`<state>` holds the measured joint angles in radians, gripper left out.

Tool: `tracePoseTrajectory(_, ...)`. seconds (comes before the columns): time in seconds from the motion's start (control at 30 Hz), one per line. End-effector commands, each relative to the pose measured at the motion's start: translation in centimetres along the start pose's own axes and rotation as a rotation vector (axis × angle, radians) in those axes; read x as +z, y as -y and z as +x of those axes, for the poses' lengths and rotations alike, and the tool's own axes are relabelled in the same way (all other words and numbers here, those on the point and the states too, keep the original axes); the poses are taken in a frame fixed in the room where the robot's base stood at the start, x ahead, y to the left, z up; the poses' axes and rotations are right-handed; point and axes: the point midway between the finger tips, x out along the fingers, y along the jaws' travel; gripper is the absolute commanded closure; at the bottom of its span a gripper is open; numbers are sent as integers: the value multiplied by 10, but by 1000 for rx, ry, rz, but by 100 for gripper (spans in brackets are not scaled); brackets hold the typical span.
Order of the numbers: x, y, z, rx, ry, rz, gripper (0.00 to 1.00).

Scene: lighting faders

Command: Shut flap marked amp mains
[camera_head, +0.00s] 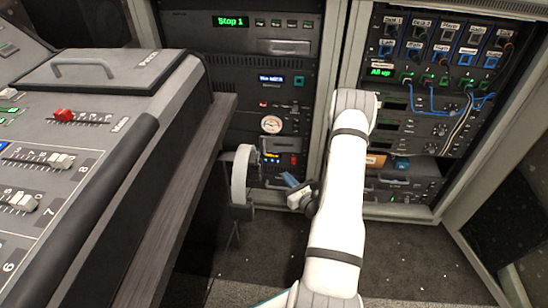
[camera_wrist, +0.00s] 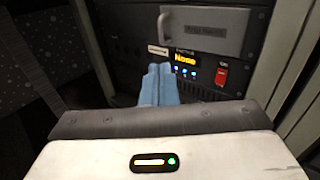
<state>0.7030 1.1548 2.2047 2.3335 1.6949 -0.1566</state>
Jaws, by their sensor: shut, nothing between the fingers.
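A grey flap (camera_wrist: 203,32) with a bar handle is at the top right of the wrist view, on the dark rack unit. Its label is too blurred to read for sure, and I cannot tell how far open it stands. In the head view the grey flap (camera_head: 288,143) shows small, below the round gauge. My gripper (camera_wrist: 164,70) has its blue fingers shut together and empty, pointing at the rack front below and left of the flap. In the head view my gripper (camera_head: 289,179) is low before the left rack, partly hidden by my arm.
Beside the fingertips are an amber display (camera_wrist: 186,59) and a red switch (camera_wrist: 222,76). A fader console (camera_head: 90,130) with a handled lid fills the left. A curved grey part (camera_head: 240,175) is close left of my gripper. The right rack (camera_head: 420,125) has hanging cables.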

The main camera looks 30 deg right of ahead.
Motion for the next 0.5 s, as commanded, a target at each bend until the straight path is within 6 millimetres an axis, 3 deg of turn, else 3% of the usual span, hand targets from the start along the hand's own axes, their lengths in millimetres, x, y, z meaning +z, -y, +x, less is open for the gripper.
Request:
tracePoseTrajectory(0.17,-2,0,27,1,4,-3,100)
tracePoseTrajectory(0.5,-2,2,98,-3,5,-2,100)
